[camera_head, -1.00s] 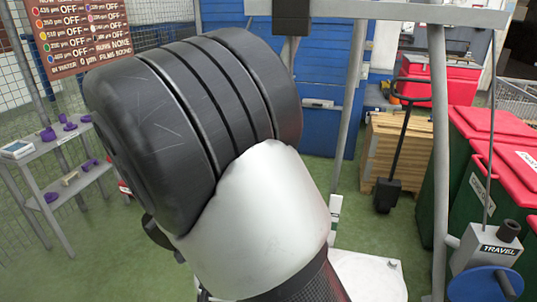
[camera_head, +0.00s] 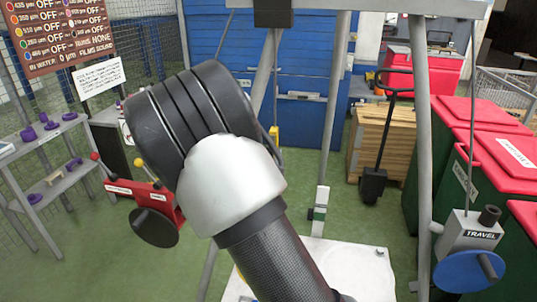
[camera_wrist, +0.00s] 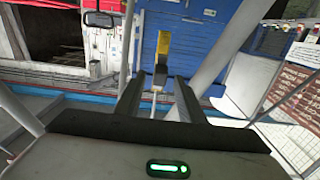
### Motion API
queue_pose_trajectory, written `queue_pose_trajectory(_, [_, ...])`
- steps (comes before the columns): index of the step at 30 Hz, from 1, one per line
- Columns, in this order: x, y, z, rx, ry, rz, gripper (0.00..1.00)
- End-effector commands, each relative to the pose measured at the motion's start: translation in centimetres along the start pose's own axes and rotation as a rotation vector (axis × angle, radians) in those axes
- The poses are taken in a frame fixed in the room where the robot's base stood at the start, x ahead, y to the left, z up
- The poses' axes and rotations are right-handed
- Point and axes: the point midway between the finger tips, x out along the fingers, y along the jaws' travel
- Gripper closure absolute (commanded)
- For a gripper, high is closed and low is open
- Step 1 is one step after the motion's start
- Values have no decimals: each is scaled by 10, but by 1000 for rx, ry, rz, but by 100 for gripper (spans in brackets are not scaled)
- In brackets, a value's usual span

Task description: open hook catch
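My gripper (camera_wrist: 160,82) is open in the wrist view, its two dark fingers apart. A slim grey upright piece with a yellow tag or handle (camera_wrist: 163,43) shows between and beyond the fingertips. I cannot tell whether it is the hook catch, or how far it is from the fingers. A small yellow piece (camera_head: 274,136) also shows in the head view, just right of my arm. My gripper is hidden behind my arm in the head view. No hook catch can be made out for certain.
Grey frame legs (camera_head: 333,120) stand around my arm. A TRAVEL box (camera_head: 468,235) with a blue wheel (camera_head: 470,271) is at the right, by red-lidded green bins (camera_head: 440,150). A red unit with a black disc (camera_head: 154,227) is at the left. Green floor is open behind.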

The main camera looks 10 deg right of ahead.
Motion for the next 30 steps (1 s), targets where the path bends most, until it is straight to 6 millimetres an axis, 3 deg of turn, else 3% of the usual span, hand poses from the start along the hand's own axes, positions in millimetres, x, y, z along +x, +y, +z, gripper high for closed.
queue_pose_trajectory(12, [11,0,0,0,-1,0,64])
queue_pose_trajectory(14, [11,0,0,0,-1,0,71])
queue_pose_trajectory(19, [11,0,0,0,-1,0,100])
queue_pose_trajectory(30, [12,3,-1,1,-8,1,100])
